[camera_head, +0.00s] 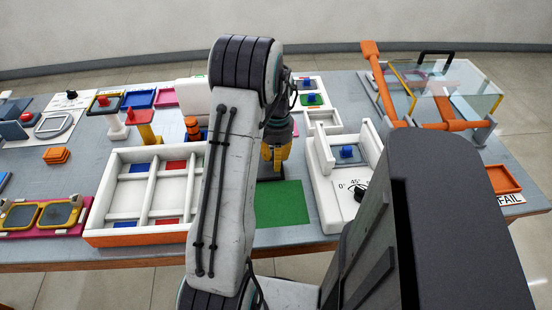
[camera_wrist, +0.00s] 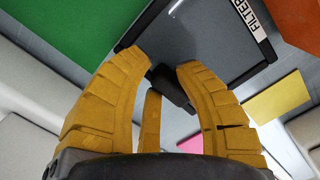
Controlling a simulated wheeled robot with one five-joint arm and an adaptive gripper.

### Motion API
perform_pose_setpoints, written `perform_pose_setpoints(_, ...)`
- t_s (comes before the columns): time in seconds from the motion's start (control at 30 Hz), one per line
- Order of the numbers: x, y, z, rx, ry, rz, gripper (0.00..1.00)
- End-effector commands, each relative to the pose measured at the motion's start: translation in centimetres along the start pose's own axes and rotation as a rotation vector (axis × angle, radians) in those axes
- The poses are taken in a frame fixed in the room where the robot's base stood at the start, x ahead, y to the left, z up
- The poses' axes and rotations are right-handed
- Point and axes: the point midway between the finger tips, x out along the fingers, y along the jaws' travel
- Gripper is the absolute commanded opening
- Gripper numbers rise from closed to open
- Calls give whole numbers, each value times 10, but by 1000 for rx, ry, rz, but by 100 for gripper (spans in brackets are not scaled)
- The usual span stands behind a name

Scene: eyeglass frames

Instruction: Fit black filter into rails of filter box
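My gripper (camera_wrist: 165,68) has yellow fingers, spread apart and pointing down at a dark panel (camera_wrist: 205,50) with a black rim and a label reading "FILTER". A black handle-like piece (camera_wrist: 172,88) shows between the fingers, partly behind the right one. I cannot tell whether the fingers touch it. In the head view my gripper (camera_head: 275,158) is low over the table, just behind the green mat (camera_head: 283,205), with the dark panel (camera_head: 270,174) under it. My arm hides part of this area. I cannot tell for certain which container is the filter box.
A white dial box (camera_head: 328,205) with a blue piece stands right of my gripper. A white divided tray (camera_head: 112,192) is to the left. An orange-framed clear case (camera_head: 442,126) is at the back right. An orange tray (camera_head: 504,179) sits near the right edge.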

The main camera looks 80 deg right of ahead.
Motion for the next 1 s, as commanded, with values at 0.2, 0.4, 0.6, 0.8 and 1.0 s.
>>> perform_pose_setpoints(0.2, 0, 0, 0, 0, 0, 0, 39)
perform_pose_setpoints(0.4, -3, 0, 0, 0, 0, 0, 39)
perform_pose_setpoints(0.6, -22, 0, -1, 0, 4, -1, 39)
perform_pose_setpoints(0.8, -57, 0, -1, 0, 4, -1, 39)
perform_pose_setpoints(1.0, -89, 0, 0, 0, 3, -1, 39)
